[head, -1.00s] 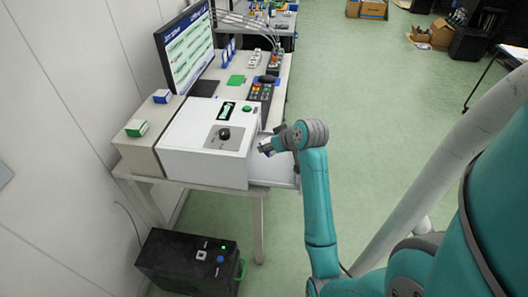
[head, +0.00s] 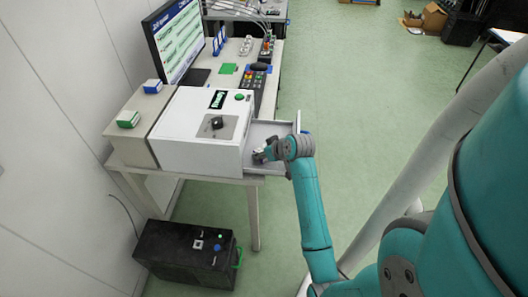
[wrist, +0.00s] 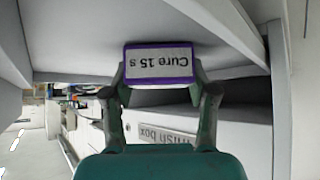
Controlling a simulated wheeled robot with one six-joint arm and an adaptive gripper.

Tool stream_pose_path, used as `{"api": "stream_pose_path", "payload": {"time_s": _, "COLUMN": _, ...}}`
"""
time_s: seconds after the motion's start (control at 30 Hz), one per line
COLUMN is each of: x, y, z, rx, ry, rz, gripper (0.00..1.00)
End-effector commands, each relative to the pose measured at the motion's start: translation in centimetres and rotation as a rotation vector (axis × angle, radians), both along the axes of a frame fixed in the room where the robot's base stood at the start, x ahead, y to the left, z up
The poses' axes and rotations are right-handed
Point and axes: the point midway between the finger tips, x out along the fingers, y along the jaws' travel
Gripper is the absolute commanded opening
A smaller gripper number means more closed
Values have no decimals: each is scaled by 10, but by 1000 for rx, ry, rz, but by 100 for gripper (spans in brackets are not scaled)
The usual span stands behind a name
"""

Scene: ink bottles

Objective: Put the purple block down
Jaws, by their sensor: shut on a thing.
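The purple block (wrist: 158,62) has a pale face reading "Cure 15 s", upside down in the wrist view. My gripper (wrist: 158,84) is shut on it, with one finger at each side. In the head view my gripper (head: 262,156) is at the near part of the pulled-out white drawer (head: 284,128), right of the white machine (head: 195,150). The block cannot be made out there. I cannot tell whether the block touches the drawer floor.
In the wrist view, pale walls stand close around the block, and a white panel ending in "nish box" (wrist: 168,134) lies below it. A black case (head: 185,252) stands on the floor.

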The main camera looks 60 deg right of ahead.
Motion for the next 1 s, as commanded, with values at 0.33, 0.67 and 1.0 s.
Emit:
{"api": "stream_pose_path", "payload": {"time_s": 0.33, "x": 0, "y": 0, "z": -2, "rx": 0, "ry": 1, "rz": 0, "gripper": 83}}
{"api": "stream_pose_path", "payload": {"time_s": 0.67, "x": 0, "y": 0, "z": 1, "rx": -1, "ry": -1, "rz": -1, "gripper": 83}}
{"api": "stream_pose_path", "payload": {"time_s": 1.0, "x": -36, "y": 14, "z": 39, "rx": -2, "ry": -1, "rz": -3, "gripper": 83}}
